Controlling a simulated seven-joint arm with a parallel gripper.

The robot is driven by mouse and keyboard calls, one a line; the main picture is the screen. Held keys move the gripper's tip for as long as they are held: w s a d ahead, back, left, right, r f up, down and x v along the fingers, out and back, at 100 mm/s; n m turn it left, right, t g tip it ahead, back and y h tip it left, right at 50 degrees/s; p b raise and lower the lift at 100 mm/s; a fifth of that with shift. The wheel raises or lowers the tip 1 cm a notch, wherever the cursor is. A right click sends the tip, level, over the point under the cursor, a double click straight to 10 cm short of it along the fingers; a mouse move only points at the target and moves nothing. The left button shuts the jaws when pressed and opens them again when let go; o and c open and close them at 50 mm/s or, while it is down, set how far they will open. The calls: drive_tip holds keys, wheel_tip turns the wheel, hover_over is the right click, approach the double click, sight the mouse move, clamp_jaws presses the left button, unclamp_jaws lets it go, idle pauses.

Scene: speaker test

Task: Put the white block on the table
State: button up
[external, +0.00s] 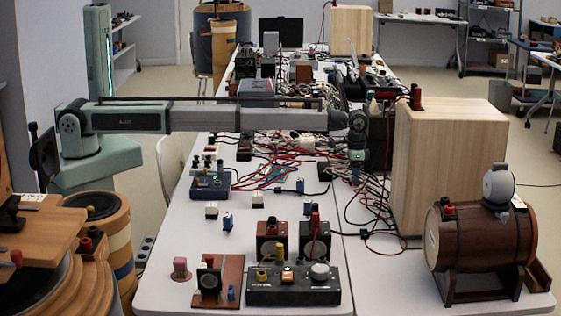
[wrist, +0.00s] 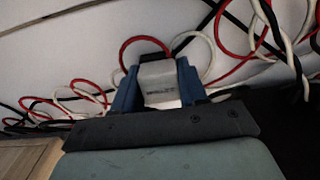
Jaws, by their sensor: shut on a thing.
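In the wrist view, the two blue fingers of my gripper (wrist: 157,88) are shut on a pale, boxy white block (wrist: 158,72) with dark marking on its near face. Cables lie behind and around it. In the external view, my gripper (external: 357,158) hangs at the far end of my outstretched arm, over the tangle of cables near the wooden cabinet; the held block is too small to make out there. The white table (external: 375,280) runs from the front to the back, with bare surface at its front and left.
A tall wooden cabinet (external: 445,165) stands right of my gripper. A dark wooden barrel (external: 480,238) is at the front right. A black control box (external: 293,287) and small blocks stand at the front. Red, black and white cables (external: 300,150) cover the middle of the table.

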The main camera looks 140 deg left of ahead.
drive_tip(key=shift+f, duration=0.1)
drive_tip(key=o, duration=1.1)
drive_tip(key=shift+c, duration=0.2)
wheel_tip(320, 180, up, 12)
